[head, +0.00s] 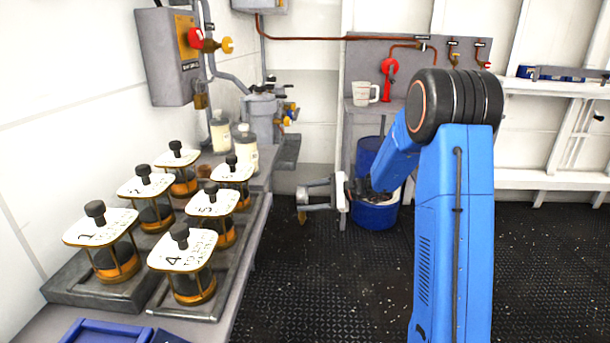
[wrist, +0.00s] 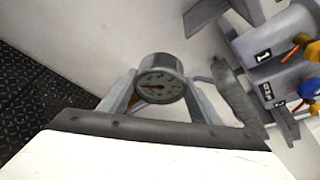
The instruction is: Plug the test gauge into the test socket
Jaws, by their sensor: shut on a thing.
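My gripper (wrist: 160,92) is shut on the test gauge (wrist: 158,84), a round grey gauge with a pale dial and a red needle. In the head view my gripper (head: 312,194) reaches left over open floor, with a small brass-coloured part (head: 302,216) at its tips. The gauge's lower end is hidden in the wrist view. A grey fitting unit (wrist: 268,60) with labels and orange and blue knobs is at the right of the wrist view, apart from the gauge. I cannot make out which opening is the test socket.
Several numbered sample jars with white tops, such as jar 4 (head: 182,258), stand in grey trays on the left bench. Grey equipment with valves (head: 262,108) stands at the bench's far end, beside white bottles (head: 244,150). A blue drum (head: 376,214) is behind my gripper. Dark floor (head: 310,290) is clear.

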